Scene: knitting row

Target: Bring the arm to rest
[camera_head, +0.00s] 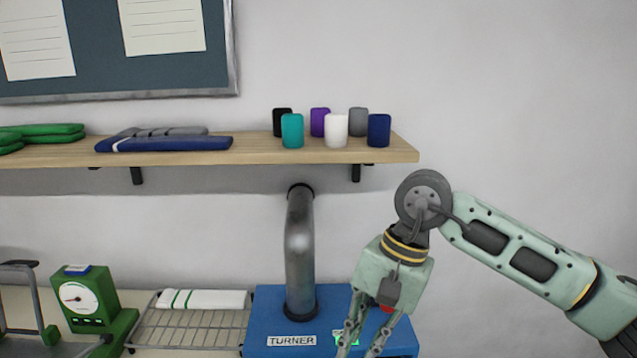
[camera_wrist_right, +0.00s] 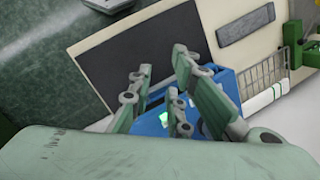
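My right arm comes in from the right in the head view. Its gripper (camera_head: 365,345) points down in front of the blue machine labelled TURNER (camera_head: 268,305), and the fingertips run near the bottom edge of the picture. The fingers are spread apart with nothing seen between them. The right wrist view also shows the gripper's fingers (camera_wrist_right: 165,95) apart, with part of the blue machine (camera_wrist_right: 225,85) behind them. A red part on the machine is partly hidden behind the gripper. My left gripper is not in view.
A wooden shelf (camera_head: 300,156) holds several coloured yarn cones and folded knits. A wire rack (camera_head: 190,330) with a folded white striped cloth (camera_head: 202,299) and a green dial scale (camera_head: 88,300) stand left of the machine. The wall to the right is bare.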

